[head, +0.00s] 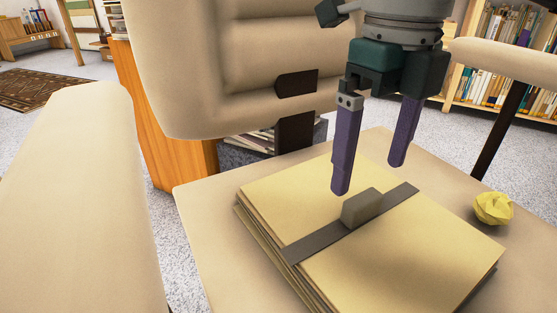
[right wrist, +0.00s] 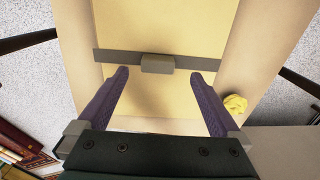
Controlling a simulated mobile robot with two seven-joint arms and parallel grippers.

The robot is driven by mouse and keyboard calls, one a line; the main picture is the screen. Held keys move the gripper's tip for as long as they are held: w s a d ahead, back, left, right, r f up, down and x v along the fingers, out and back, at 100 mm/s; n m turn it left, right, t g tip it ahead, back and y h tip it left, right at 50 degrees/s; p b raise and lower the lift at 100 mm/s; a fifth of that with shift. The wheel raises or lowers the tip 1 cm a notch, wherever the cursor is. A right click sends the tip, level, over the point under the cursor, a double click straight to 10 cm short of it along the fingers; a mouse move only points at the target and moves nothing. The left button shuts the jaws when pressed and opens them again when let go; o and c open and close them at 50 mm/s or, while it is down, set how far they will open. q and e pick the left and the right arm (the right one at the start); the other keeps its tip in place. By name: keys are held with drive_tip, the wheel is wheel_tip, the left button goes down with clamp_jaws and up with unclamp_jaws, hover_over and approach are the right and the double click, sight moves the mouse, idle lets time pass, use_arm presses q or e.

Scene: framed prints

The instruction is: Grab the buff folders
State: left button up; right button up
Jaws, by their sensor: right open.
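The buff folders (head: 400,255) lie in a flat stack on the seat of a beige chair. A grey band (head: 310,243) runs across the stack, with a raised grey block (head: 361,207) at its middle. The folders also show in the right wrist view (right wrist: 160,25), with the grey block (right wrist: 158,64) beyond the fingertips. My right gripper (head: 368,180) is open and empty above the far part of the stack, its purple fingers pointing down. In the right wrist view its fingertips (right wrist: 164,74) stand apart on either side of the block. My left gripper is not in view.
A crumpled yellow paper ball (head: 493,208) lies on the chair seat (head: 195,205) right of the stack. The cushioned chair back (head: 235,60) rises behind. A wooden cabinet (head: 165,130) and full bookshelves (head: 510,50) stand further back. Carpet surrounds the chair.

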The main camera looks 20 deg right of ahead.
sight(361, 199)
drive_tip(key=f+b, duration=0.4)
drive_tip(key=f, duration=0.1)
drive_tip(key=shift+s+a+f, duration=0.2)
drive_tip(key=shift+f, duration=0.15)
drive_tip(key=shift+a+f, duration=0.15)
clamp_jaws()
idle(0.4)
